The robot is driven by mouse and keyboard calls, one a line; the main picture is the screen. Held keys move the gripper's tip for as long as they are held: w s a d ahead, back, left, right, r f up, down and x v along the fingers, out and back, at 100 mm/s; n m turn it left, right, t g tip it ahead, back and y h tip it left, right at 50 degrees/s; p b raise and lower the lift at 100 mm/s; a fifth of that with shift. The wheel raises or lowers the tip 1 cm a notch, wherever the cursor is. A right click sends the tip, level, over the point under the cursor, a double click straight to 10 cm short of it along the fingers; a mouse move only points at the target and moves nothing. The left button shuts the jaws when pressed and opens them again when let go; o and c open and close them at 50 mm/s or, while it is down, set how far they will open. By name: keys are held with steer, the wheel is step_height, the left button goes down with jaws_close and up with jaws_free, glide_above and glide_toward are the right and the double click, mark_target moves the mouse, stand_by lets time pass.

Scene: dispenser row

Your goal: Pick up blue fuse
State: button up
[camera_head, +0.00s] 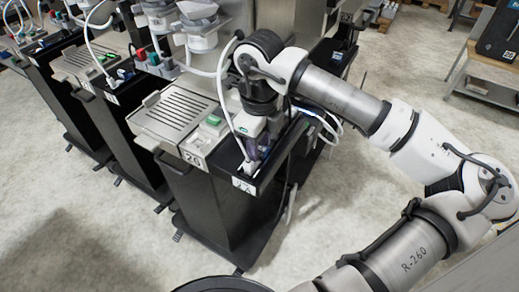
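My gripper (250,158) points down over the narrow black tray (239,183) on the right side of the station marked 20. Its fingers are small and partly hidden by the gripper body and a white cable, so I cannot tell whether they are open or shut, or hold anything. No blue fuse can be made out clearly at the gripper; the tray area under it is largely hidden.
The station top has a slotted grey plate (176,108) and a green button (213,120). Similar stations stand to the left, with small coloured parts (158,62) in a black tray. White cables hang near my arm. A metal shelf (487,75) stands at the right.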

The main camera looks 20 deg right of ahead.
jaws_close()
steer(key=shift+r, duration=0.15)
step_height(320, 180, up, 20)
steer(key=b, duration=0.2)
stand_by(0.5)
steer(key=shift+r+p, duration=0.9)
stand_by(0.9)
step_height(320, 180, up, 3)
steer(key=p, duration=0.3)
steer(key=shift+s+f, duration=0.1)
stand_by(0.5)
